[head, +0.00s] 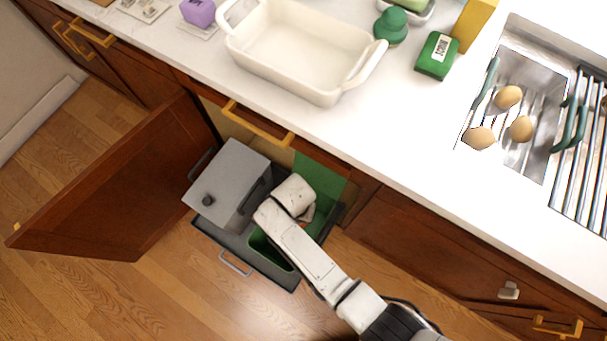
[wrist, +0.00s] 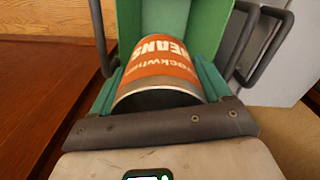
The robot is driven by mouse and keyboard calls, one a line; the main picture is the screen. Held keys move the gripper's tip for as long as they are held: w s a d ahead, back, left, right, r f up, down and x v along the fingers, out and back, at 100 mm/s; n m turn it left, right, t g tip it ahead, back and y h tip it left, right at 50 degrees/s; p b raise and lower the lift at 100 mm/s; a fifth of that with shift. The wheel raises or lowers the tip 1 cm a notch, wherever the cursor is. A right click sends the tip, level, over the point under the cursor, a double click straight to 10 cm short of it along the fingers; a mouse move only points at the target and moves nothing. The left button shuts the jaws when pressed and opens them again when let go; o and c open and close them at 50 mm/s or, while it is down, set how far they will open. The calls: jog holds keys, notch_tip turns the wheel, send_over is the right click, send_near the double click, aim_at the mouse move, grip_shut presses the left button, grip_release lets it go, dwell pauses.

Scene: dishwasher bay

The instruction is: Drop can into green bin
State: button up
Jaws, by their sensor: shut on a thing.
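The can (wrist: 160,68) has an orange label reading "BEANS" and a silver rim, and it fills the middle of the wrist view. My gripper (wrist: 160,75) is shut on it, with one green finger on each side. The green bin (head: 322,176) sits in the pulled-out drawer under the counter, and its green wall also shows behind the can in the wrist view (wrist: 182,18). In the head view my gripper (head: 307,211) is over the green bin. My arm hides most of the can and part of the bin there.
A grey lidded bin (head: 229,178) stands left of the green bin in the drawer frame (head: 264,266). An open wooden cabinet door (head: 115,195) is on the left. The counter (head: 400,125) above holds a white baking dish (head: 290,62) and a sink (head: 535,72) with several potatoes.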

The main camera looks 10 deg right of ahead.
jog(key=shift+f+b, duration=2.95)
jog(key=o, duration=1)
notch_tip(320, 180, up, 11)
jog(key=p, duration=0.3)
jog(key=shift+f, duration=0.1)
